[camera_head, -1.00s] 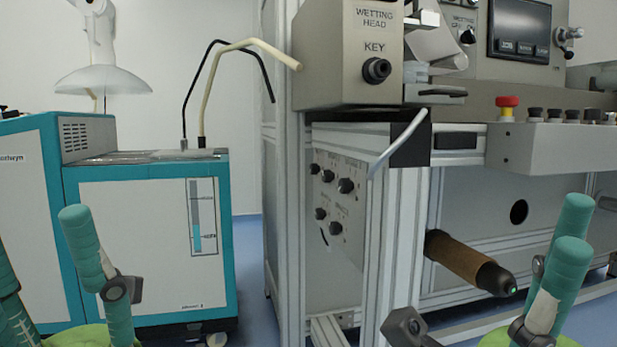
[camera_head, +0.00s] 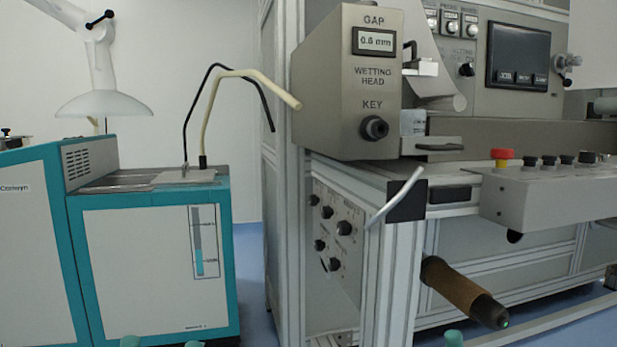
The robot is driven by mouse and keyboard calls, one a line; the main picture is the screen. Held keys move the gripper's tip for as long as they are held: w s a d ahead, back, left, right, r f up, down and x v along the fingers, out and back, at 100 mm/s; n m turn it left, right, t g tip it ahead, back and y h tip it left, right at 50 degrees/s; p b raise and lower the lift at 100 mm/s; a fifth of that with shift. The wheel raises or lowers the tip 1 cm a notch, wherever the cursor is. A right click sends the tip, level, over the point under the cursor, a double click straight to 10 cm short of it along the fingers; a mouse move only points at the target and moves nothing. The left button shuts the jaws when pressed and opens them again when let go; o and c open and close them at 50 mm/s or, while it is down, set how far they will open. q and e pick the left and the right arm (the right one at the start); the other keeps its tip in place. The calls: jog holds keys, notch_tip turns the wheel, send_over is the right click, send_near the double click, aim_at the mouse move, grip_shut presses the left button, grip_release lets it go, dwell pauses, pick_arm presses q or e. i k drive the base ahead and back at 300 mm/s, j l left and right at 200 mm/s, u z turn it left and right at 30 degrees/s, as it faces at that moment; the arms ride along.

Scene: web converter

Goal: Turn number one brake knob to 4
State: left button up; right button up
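A grey panel (camera_head: 341,245) with several black knobs is set low in the side of the machine frame. Two knobs (camera_head: 327,211) and (camera_head: 344,227) show on its upper part, with a smaller one (camera_head: 313,199) to their left. Two more knobs (camera_head: 319,244) and (camera_head: 333,263) sit lower. The panel is seen at a steep angle, and its lettering is too small to read, so I cannot tell which is the number one brake knob or its setting. Neither gripper is in view; only teal tips of my arms show at the bottom edge.
A wetting head box (camera_head: 352,110) with a gap display and key knob overhangs the panel. A teal-white cabinet (camera_head: 150,265) stands left, with a floor gap between.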

aim_at(314, 199)
jog(key=i+j+z, duration=0.45)
jog(key=i+j, duration=0.2)
jog(key=j, duration=0.2)
